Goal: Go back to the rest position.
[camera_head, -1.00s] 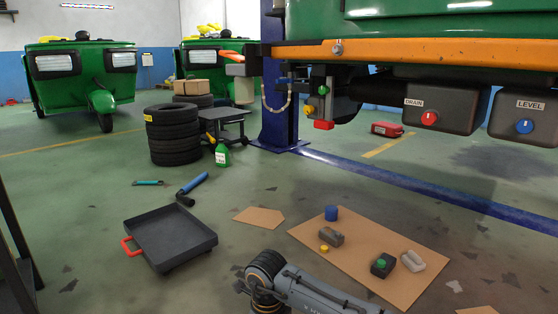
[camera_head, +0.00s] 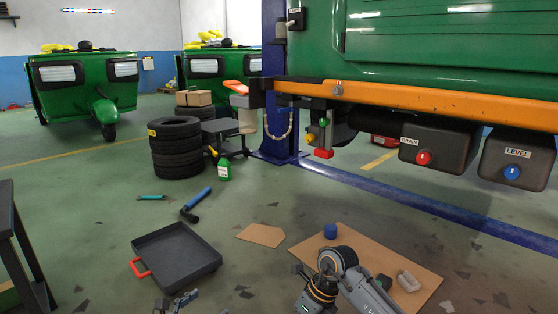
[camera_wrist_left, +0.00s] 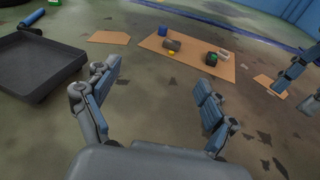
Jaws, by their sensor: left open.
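My left gripper (camera_wrist_left: 157,78) is open and empty in the left wrist view, its two fingers spread above the bare floor. Its fingertips also show at the bottom edge of the head view (camera_head: 175,302), just below the black tray (camera_head: 178,256). My right arm shows bent at the bottom centre of the head view, in front of the cardboard sheet (camera_head: 427,282). The right gripper's blue-grey fingers (camera_wrist_left: 297,82) seem to show at the right edge of the left wrist view, partly cut off. Their opening is unclear.
A raised green rickshaw (camera_head: 440,55) with an orange beam (camera_head: 420,98) overhangs the right. A tyre stack (camera_head: 175,150) stands left of the blue lift post (camera_head: 277,110). A blue-handled tool (camera_head: 196,203) lies behind the tray. A dark stand (camera_head: 15,240) is at the left edge.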

